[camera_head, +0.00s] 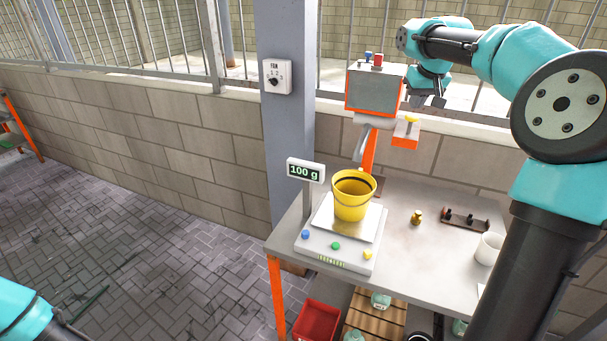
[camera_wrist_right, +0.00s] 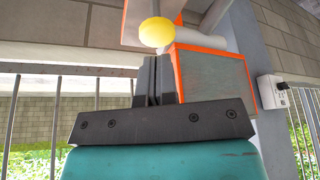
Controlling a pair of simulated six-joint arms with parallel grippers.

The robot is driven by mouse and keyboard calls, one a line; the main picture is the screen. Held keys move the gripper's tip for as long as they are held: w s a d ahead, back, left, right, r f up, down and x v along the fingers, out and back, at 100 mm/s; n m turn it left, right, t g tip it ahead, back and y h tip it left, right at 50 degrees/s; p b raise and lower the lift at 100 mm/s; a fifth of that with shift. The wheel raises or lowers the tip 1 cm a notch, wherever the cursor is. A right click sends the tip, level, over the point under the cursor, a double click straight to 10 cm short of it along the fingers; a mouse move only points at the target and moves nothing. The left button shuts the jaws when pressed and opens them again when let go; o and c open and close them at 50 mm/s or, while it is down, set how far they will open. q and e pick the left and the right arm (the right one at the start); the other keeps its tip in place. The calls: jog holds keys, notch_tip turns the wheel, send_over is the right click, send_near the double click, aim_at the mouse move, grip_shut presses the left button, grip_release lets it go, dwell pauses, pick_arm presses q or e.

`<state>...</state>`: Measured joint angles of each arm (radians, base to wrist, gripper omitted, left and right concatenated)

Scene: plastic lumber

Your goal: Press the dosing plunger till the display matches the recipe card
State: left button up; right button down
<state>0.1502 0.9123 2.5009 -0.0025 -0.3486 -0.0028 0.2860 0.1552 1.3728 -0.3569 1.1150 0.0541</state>
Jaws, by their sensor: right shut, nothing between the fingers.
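The dosing machine (camera_head: 374,92) is a grey box with orange edges at the back of the table. Its yellow plunger knob (camera_head: 411,120) sits on an orange bracket and shows large in the right wrist view (camera_wrist_right: 156,33). The display (camera_head: 305,170) reads 100 g. A yellow bucket (camera_head: 352,201) stands on the scale (camera_head: 318,247). My right gripper (camera_head: 430,101) is shut and empty, beside the machine and near the knob; its fingers (camera_wrist_right: 155,77) look apart from the knob. A white edge, perhaps the recipe card (camera_head: 481,290), is mostly hidden by my right arm. My left gripper is out of view.
A small brass weight (camera_head: 417,216), a dark holder (camera_head: 465,219) and a white cup (camera_head: 489,248) stand on the table (camera_head: 425,264). A red bin (camera_head: 316,321) and jars are below. A grey column (camera_head: 287,120) stands behind the table.

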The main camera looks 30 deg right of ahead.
aim_at(412, 115)
jog(key=shift+f, duration=0.3)
jog(key=shift+f, duration=0.35)
jog(key=shift+f, duration=1.2)
jog(key=shift+r, duration=2.85)
